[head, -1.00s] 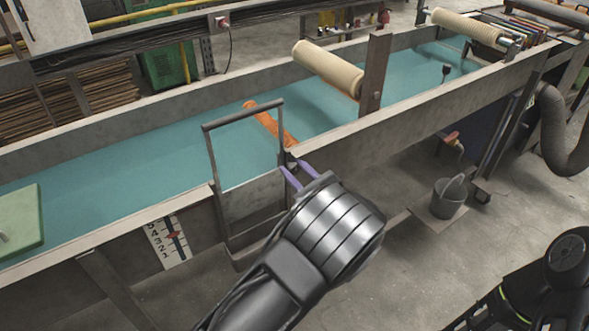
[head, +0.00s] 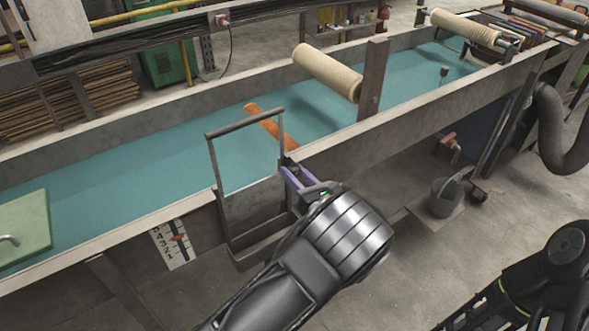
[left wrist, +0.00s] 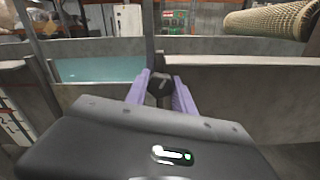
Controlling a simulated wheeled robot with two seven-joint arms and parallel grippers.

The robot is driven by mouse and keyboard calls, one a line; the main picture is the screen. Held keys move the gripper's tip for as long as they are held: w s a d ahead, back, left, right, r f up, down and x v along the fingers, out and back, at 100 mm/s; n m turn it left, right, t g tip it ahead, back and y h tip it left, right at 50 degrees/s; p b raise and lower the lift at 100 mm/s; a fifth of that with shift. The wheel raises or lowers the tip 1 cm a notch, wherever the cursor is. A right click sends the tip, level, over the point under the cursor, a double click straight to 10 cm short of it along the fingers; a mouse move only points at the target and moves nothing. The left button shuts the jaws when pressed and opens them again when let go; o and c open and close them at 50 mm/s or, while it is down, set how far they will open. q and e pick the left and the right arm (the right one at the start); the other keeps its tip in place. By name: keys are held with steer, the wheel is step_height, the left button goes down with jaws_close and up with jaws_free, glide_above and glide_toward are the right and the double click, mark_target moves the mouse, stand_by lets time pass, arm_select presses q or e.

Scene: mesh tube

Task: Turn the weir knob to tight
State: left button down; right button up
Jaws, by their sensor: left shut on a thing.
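The weir is a grey gate plate in a metal frame (head: 212,165) at the near wall of the long trough. A dark weir knob (left wrist: 160,84) is at the frame's right side; in the left wrist view it sits between my fingertips. My left gripper (head: 291,174) has its purple fingers at the knob and is shut on it; the fingers also show in the left wrist view (left wrist: 160,92). In the head view the fingers largely hide the knob. A white scale plate (head: 175,245) with a red pointer is left of the gate. My right gripper is not in view.
Teal liquid (head: 130,165) fills the trough. An orange roll (head: 270,126) lies in it behind the gate. A mesh roll (head: 327,73) hangs beside a rusty upright (head: 373,78). A grey bucket (head: 445,196) stands at the right. A green block (head: 25,230) is at the far left.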

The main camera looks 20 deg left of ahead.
arm_select(q)
steer(key=shift+m, duration=0.5)
steer(key=c, duration=1.1)
jaws_free()
steer(key=shift+o, duration=0.2)
steer(key=shift+d, duration=0.1)
steer(key=v, duration=0.7)
steer(key=shift+s+d+b, duration=0.25)
steer(key=shift+b, duration=0.2)
